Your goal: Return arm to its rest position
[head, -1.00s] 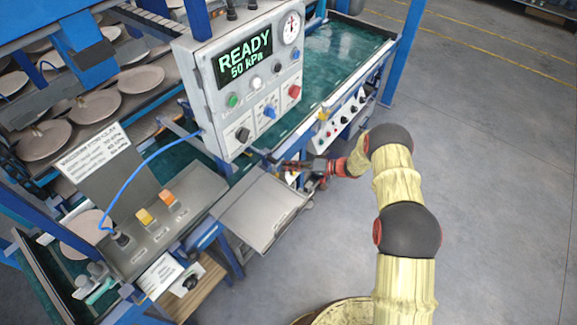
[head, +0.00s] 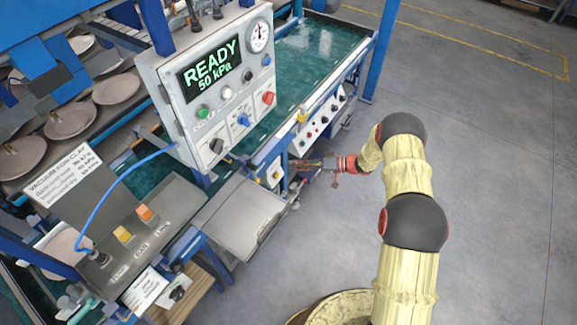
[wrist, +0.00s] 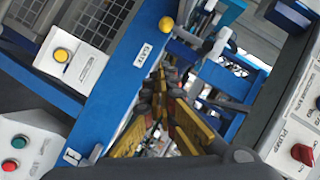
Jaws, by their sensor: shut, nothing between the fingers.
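My arm stretches up from the bottom right of the head view and bends left at its top joint. My gripper (head: 302,165) is at its end, beside the blue frame of the machine, to the right of and below the control box. No object shows in it. In the wrist view my gripper (wrist: 165,85) has its yellow and dark fingers together, pointing up the picture beside a blue beam (wrist: 125,70) with a "GATE" label. Whether the fingers touch the frame cannot be told.
The control box (head: 185,112) reads READY, 50 kPa. A grey flat panel (head: 240,220) and a vacuum console (head: 140,250) with a blue hose stand left of my arm. Plates lie on racks at far left. The floor (head: 490,150) to the right is clear.

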